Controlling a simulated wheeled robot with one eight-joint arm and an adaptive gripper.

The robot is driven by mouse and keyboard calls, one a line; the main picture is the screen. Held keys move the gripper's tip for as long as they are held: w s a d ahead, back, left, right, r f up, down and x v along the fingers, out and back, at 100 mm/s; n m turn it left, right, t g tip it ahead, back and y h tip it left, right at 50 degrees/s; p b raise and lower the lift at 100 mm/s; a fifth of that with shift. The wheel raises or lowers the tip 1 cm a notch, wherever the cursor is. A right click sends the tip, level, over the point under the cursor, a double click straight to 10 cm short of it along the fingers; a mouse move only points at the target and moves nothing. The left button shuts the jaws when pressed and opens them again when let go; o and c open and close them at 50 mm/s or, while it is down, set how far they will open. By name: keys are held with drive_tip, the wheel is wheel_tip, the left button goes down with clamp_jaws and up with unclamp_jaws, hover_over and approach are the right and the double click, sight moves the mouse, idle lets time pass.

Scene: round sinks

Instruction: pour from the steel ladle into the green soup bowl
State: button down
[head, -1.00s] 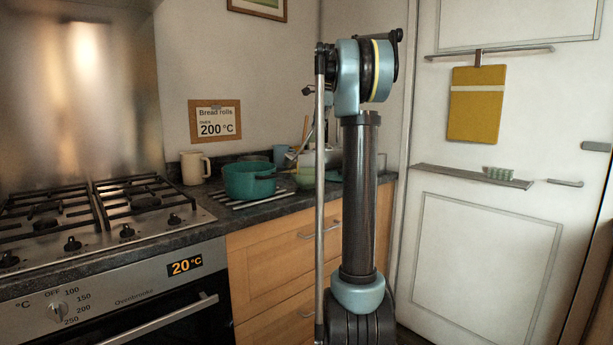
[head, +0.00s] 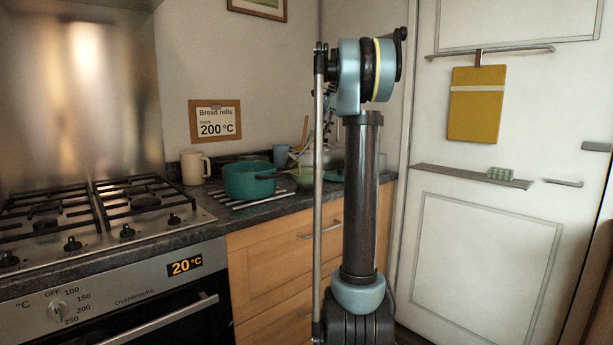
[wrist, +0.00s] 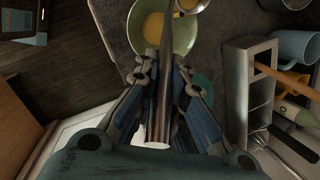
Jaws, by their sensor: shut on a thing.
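My gripper (wrist: 163,78) is shut on the steel ladle (wrist: 157,125), whose bright handle runs between the fingers and up toward the top edge of the wrist view. The ladle's head is cut off or hidden there, so its tilt cannot be told. The green soup bowl (wrist: 180,42) stands on the dark worktop beneath the handle, with a small yellow pool (wrist: 153,27) in it. The bowl (head: 303,178) also shows in the head view, right of the teal pot and partly behind my arm. My gripper is mostly hidden by my arm there.
The teal pot (head: 248,182) stands on a striped mat, with a cream jug (head: 195,168) to its left. In the wrist view, a utensil holder (wrist: 238,85) with several utensils and a blue mug (wrist: 290,44) stand right of the bowl. The hob (head: 100,215) is far left.

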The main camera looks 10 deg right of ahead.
drive_tip(key=shift+s+d+f+y, duration=0.25)
drive_tip(key=shift+d+f+y, duration=0.65)
drive_tip(key=shift+d, duration=0.3)
idle(0.6)
drive_tip(key=shift+s+d+f+t+y, duration=0.1)
drive_tip(key=shift+d+f+t+y, duration=0.1)
drive_tip(key=shift+d+f+y, duration=0.4)
drive_tip(key=shift+s+d+f+t+y, duration=0.1)
drive_tip(key=shift+f+t+y, duration=0.1)
drive_tip(key=shift+f, duration=0.7)
drive_tip(key=shift+d+f+y, duration=0.3)
drive_tip(key=shift+f+y, duration=0.05)
drive_tip(key=shift+f, duration=0.15)
drive_tip(key=shift+d+f+y, duration=0.25)
drive_tip(key=shift+f+y, duration=0.1)
drive_tip(key=shift+f, duration=0.15)
idle(0.9)
